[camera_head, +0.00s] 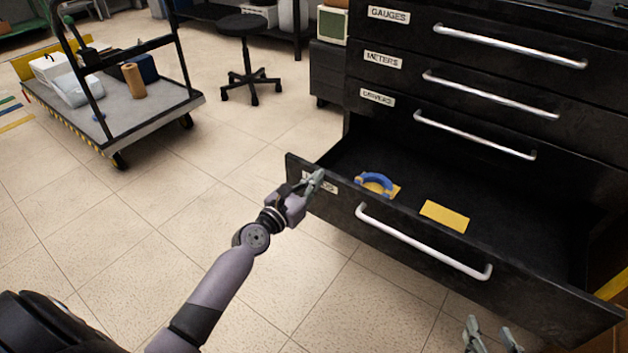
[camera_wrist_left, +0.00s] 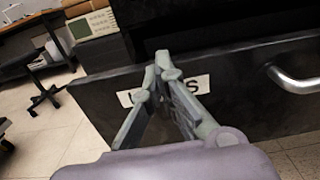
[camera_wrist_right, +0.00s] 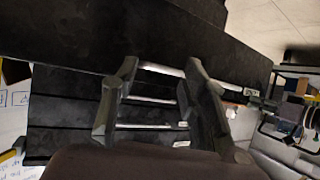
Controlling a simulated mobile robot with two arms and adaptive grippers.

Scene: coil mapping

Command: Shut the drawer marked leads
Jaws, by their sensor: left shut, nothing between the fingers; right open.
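The open drawer (camera_head: 420,240) is the lowest one showing in the black cabinet and is pulled well out. Its label (camera_head: 322,187) is partly hidden by my left gripper (camera_head: 316,178); in the left wrist view the label (camera_wrist_left: 203,84) shows an L and an S at its ends. My left gripper is shut and empty, its tips against or just before the front panel, near its left end; I cannot tell if they touch. The drawer's silver handle (camera_head: 425,244) is free, to the right. My right gripper (camera_head: 492,332) is open and empty, low in front of the drawer's right part.
Inside the drawer lie a blue curved item (camera_head: 376,182) and a yellow card (camera_head: 445,216). The drawers above, marked gauges (camera_head: 389,15), meters (camera_head: 383,60) and drivers (camera_head: 377,97), look shut. A loaded cart (camera_head: 150,112) and a stool (camera_head: 250,60) stand left; the floor between is clear.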

